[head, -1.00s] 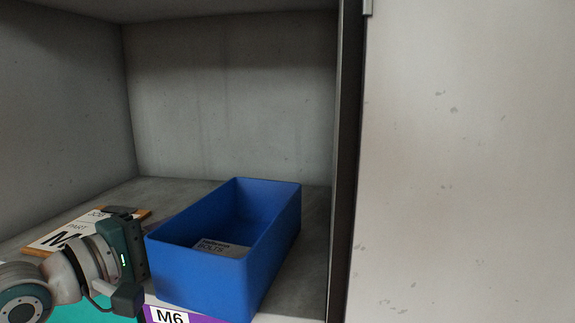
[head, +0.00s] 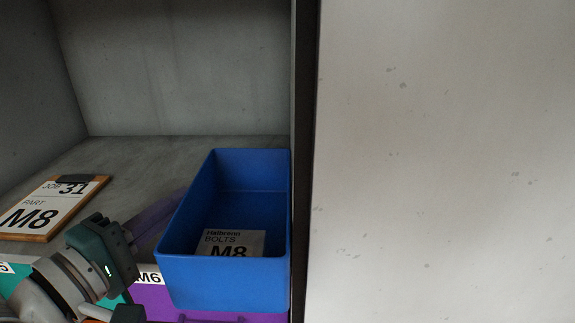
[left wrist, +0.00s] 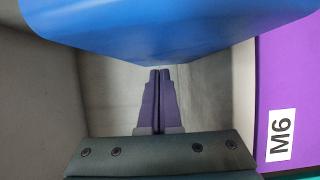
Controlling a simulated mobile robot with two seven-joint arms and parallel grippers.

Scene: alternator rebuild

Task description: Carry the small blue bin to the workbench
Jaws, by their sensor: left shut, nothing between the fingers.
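The small blue bin (head: 222,284) sits at the front right of a grey shelf, its near end in front of the purple M6 front. It is upright, and a white card reading "BOLTS M8" (head: 235,241) shows inside. My left gripper (head: 158,214) is at the bin's left side, shut, with its purple fingers pointing back along the bin and nothing between them. In the left wrist view the closed fingertips (left wrist: 160,73) lie just below the blue bin's wall (left wrist: 165,25); whether they touch it I cannot tell. My right gripper is not in view.
A clipboard reading "JOB 31 PART M8" (head: 48,207) lies on the shelf (head: 130,160) at left. A purple front labelled M6 (head: 150,292) is below. A dark upright (head: 304,150) and pale panel (head: 440,160) stand close right of the bin. The shelf's rear is clear.

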